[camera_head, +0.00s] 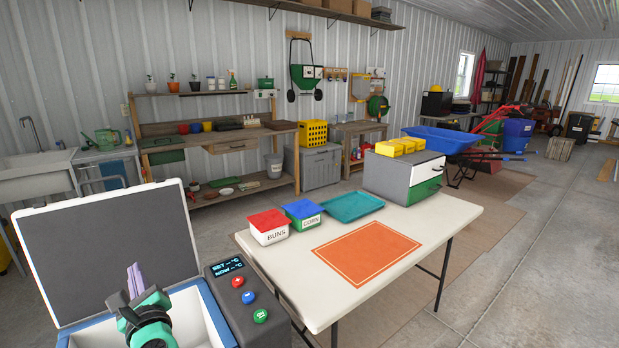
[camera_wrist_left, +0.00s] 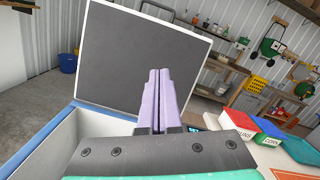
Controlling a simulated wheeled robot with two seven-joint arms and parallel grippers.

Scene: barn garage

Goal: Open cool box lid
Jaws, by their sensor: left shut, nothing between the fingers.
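The cool box (camera_head: 215,318) stands at the lower left in the head view, with a blue rim and white inner walls. Its lid (camera_head: 110,235) is up, a dark grey panel with a white edge, standing steeply behind the opening. The lid also fills the upper middle of the left wrist view (camera_wrist_left: 125,65). My left gripper (camera_head: 135,277) is over the box opening, in front of the lid. Its purple fingers (camera_wrist_left: 160,85) are together and hold nothing. I cannot tell whether they touch the lid. My right gripper is not in view.
A control panel (camera_head: 239,283) with a display and coloured buttons sits at the box's right side. A white table (camera_head: 440,222) to the right holds a red-lidded bin (camera_head: 268,227), a blue-lidded bin (camera_head: 303,214), a teal tray (camera_head: 352,206) and a grey drawer unit (camera_head: 390,175).

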